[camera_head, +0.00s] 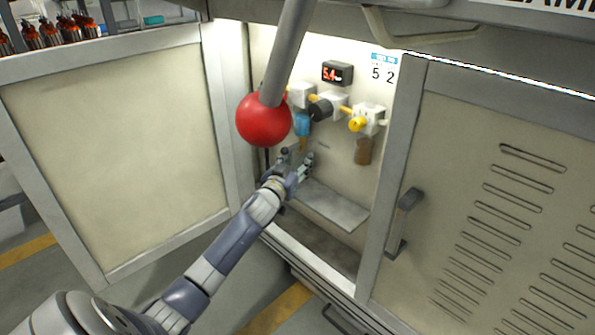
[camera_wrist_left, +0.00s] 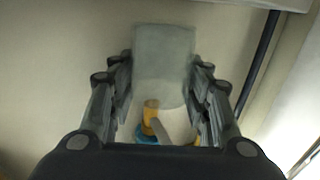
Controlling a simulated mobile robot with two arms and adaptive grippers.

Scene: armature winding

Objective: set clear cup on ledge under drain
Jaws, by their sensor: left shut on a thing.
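My left gripper (camera_head: 297,160) reaches into the open cabinet and is shut on the clear cup. In the left wrist view the cup (camera_wrist_left: 164,62) is a pale, see-through shape between the two fingers (camera_wrist_left: 163,85). In the head view the cup is hard to make out at the fingers. The ledge (camera_head: 338,207) is a grey metal shelf below and to the right of the gripper. Above the gripper hangs a blue bowl (camera_head: 302,125) on the row of air fittings. An amber bowl (camera_head: 363,151) hangs further right. I cannot tell which holds the drain. My right gripper is not in view.
A red ball (camera_head: 264,119) on a grey rod (camera_head: 290,50) hangs in front of the cabinet, close to my arm. An open door (camera_head: 120,160) stands left, and a slotted panel with a handle (camera_head: 404,222) stands right. A red display (camera_head: 337,73) sits above the fittings.

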